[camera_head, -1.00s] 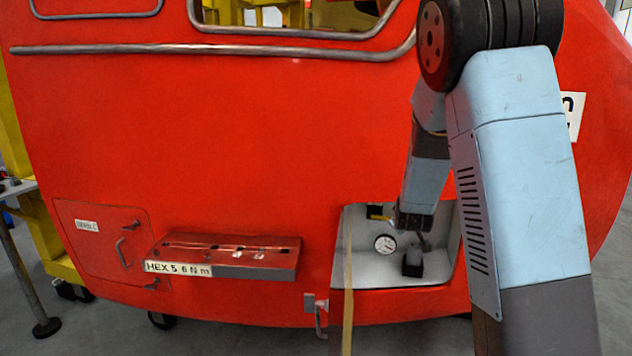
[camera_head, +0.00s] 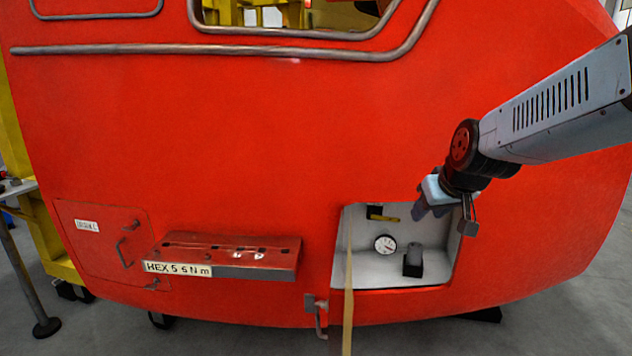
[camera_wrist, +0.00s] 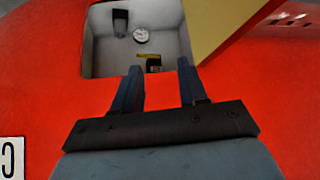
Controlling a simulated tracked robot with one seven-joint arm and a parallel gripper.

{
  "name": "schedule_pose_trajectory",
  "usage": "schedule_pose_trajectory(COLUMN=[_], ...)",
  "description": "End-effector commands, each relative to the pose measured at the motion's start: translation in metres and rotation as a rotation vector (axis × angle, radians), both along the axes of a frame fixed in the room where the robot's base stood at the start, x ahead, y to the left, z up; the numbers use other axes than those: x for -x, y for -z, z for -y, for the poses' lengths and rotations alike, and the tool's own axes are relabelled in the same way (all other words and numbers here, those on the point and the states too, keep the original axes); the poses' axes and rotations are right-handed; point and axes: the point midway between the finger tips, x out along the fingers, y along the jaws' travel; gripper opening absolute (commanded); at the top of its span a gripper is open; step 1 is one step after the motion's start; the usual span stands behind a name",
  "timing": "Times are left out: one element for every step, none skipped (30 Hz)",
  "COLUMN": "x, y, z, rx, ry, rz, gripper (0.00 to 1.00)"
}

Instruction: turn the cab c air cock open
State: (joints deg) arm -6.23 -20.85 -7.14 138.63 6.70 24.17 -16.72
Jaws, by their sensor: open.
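The air cock shows as a short yellow handle (camera_head: 385,217) on a dark body in the upper part of an open recess (camera_head: 400,278) in the red cab front. The handle lies about level. In the wrist view the yellow handle (camera_wrist: 148,56) shows just beyond and between my fingertips, apart from them. My gripper (camera_head: 431,211) is open and empty at the recess's upper right edge. Its two blue-grey fingers (camera_wrist: 158,68) point towards the recess in the wrist view.
A round white gauge (camera_head: 385,244) and a dark block (camera_head: 413,261) stand lower in the recess. A tan door edge (camera_head: 348,290) stands out along the recess's left side. A red tool shelf (camera_head: 230,255) juts out farther left.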

Motion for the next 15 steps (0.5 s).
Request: schedule_pose_trajectory(x=[0.016,0.025,0.037,0.047,0.056,0.068,0.077,0.087,0.099,0.108,0.117,0.127,0.134,0.140,0.148], y=[-0.007,-0.009,-0.012,-0.014,-0.016,-0.019,-0.021,-0.022,-0.023,-0.024,-0.025,-0.025,-0.026,-0.026,-0.026], z=[0.000,0.000,-0.001,-0.001,-0.001,-0.001,-0.002,-0.002,-0.002,-0.002,-0.002,-0.002,-0.002,-0.002,-0.002], rx=[-0.010,-0.014,-0.018,-0.022,-0.025,-0.028,-0.028,-0.029,-0.030,-0.031,-0.029,-0.028,-0.027,-0.026,-0.025], ry=[0.009,0.015,0.024,0.032,0.039,0.049,0.057,0.067,0.080,0.089,0.098,0.110,0.120,0.129,0.138], rz=[-0.009,-0.020,-0.034,-0.043,-0.054,-0.067,-0.076,-0.086,-0.100,-0.110,-0.119,-0.130,-0.137,-0.144,-0.154], gripper=[0.43,0.43,0.43,0.43,0.43,0.43,0.43,0.43,0.43,0.43,0.43,0.43,0.43,0.43,0.43])
